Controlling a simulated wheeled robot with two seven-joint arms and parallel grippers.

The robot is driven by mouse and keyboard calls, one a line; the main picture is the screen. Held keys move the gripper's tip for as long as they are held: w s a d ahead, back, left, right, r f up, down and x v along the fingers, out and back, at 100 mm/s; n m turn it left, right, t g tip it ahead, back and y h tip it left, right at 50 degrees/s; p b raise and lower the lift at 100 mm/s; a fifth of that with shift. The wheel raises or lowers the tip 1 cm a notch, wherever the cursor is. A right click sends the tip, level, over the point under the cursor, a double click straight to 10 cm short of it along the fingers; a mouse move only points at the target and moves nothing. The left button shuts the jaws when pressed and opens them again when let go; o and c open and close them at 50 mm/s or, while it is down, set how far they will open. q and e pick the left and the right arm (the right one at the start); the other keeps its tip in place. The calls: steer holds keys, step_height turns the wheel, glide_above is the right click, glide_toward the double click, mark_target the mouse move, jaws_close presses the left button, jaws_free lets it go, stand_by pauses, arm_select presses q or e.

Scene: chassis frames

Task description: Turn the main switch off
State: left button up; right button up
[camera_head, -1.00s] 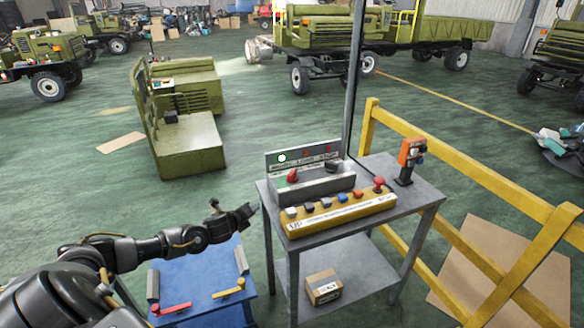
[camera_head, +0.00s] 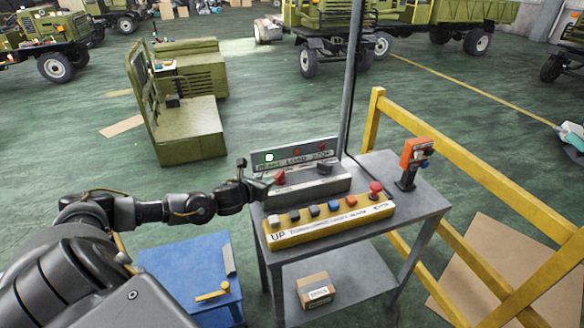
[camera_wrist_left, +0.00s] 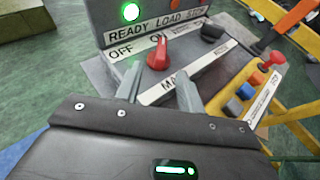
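The main switch is a red rotary knob (camera_head: 280,176) on the grey panel (camera_head: 315,184) on the metal table. In the left wrist view the knob (camera_wrist_left: 158,53) points up, toward the partly hidden label right of "OFF", above a "MA..." label. A green lamp (camera_wrist_left: 130,12) glows over "READY". My left gripper (camera_head: 262,180) is just left of the knob in the head view. In the wrist view its two fingers (camera_wrist_left: 160,82) are apart and empty, with the knob just beyond their tips; I see no contact. My right gripper is out of view.
A yellow button box (camera_head: 330,222) lies in front of the panel. A black lever (camera_head: 324,167) and an orange handset (camera_head: 411,163) stand to the right. A grey post (camera_head: 353,80) rises behind the panel. A yellow railing (camera_head: 470,158) borders the right; a blue table (camera_head: 190,265) is lower left.

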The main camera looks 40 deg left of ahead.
mark_target(279, 174)
arm_select(q)
steer(key=shift+w+p, duration=0.55)
steer(key=shift+w, duration=0.45)
steer(key=p+x, duration=0.1)
steer(key=x, duration=0.6)
steer(key=shift+f+p, duration=0.15)
steer(key=shift+p, duration=0.25)
steer(key=shift+w+a+f, duration=0.1)
steer(key=shift+w+f, duration=0.15)
steer(key=shift+w, duration=0.3)
steer(key=shift+w+f, duration=0.2)
steer(key=shift+w, duration=0.05)
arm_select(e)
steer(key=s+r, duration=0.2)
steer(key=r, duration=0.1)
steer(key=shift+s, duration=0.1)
arm_select(q)
steer(key=shift+a, duration=0.1)
jaws_close()
